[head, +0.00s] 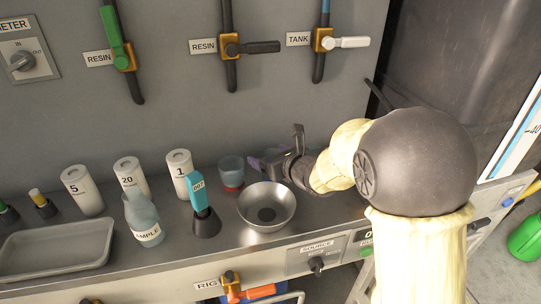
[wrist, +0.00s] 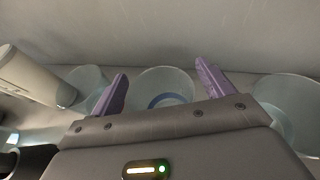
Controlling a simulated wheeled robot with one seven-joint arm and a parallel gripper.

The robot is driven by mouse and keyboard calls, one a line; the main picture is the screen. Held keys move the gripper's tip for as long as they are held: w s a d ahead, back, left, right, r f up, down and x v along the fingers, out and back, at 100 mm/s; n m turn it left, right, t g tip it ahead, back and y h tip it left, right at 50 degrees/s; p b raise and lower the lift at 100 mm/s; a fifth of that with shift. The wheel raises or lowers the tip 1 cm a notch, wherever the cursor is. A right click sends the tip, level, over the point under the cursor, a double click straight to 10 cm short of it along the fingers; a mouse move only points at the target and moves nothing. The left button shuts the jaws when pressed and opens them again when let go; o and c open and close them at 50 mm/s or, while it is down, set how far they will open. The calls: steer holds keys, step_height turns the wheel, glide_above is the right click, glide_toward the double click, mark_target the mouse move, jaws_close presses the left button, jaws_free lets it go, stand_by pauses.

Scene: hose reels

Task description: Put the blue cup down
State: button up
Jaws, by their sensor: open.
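A clear cup with a blue band at its base (wrist: 168,97) is in the middle of the wrist view, near the back wall. My gripper (wrist: 162,82) is open, with one purple finger on each side of this cup. Whether either finger touches it I cannot tell. In the head view my gripper (head: 262,164) is low over the back of the bench, behind the metal bowl. The blue cup is not clearly visible there, hidden by my gripper.
A clear cup with a red base (head: 231,174) stands just left of my gripper. Another clear cup (wrist: 288,105) is at the right in the wrist view. A metal bowl (head: 254,195), a teal-handled tool (head: 199,193) and white canisters (head: 179,168) crowd the bench.

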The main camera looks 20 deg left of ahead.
steer(key=v, duration=1.2)
steer(key=shift+p, duration=0.4)
